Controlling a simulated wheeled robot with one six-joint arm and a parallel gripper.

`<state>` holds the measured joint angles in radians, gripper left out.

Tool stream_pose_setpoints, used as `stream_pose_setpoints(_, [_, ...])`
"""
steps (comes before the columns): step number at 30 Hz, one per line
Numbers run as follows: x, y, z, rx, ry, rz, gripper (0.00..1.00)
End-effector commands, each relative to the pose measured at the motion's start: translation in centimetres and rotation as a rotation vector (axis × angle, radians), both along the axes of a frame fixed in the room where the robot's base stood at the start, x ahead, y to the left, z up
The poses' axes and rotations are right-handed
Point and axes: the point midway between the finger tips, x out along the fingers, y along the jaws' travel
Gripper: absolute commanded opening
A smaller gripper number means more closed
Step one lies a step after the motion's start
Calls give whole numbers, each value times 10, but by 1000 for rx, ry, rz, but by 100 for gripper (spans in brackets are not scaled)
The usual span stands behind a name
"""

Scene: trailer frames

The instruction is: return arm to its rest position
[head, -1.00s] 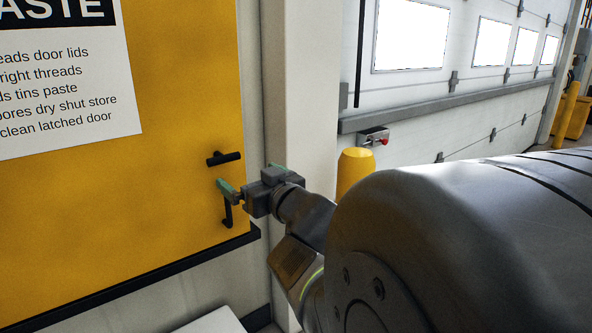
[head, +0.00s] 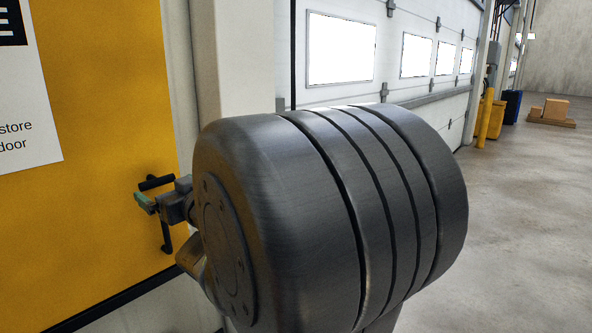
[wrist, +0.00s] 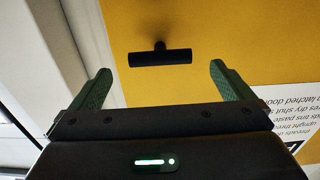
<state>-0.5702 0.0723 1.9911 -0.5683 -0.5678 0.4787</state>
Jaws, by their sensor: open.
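My gripper (wrist: 160,95) is open in the wrist view, with its two green fingers apart and nothing between them. Beyond the fingers is a black T-shaped handle (wrist: 160,57) on the yellow cabinet door (wrist: 240,30). The fingers look apart from the handle. In the head view my gripper (head: 143,202) shows small at the left, in front of the yellow door (head: 100,210). Black handle parts (head: 156,182) show behind and beside it. My large dark arm joint fills the middle of the head view and hides part of the wrist.
A white pillar (head: 232,60) stands right of the cabinet. A white sectional door (head: 385,50) with windows runs behind. Yellow posts (head: 485,118), a blue bin (head: 512,106) and boxes on a pallet (head: 553,112) are far right. The concrete floor (head: 500,230) at right is clear.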

Motion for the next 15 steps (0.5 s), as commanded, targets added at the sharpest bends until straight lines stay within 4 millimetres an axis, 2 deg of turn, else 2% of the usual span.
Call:
stream_pose_setpoints(6, [23,28,0,-1,1,2,100])
stream_pose_setpoints(15, [40,47,1,1,2,0,100])
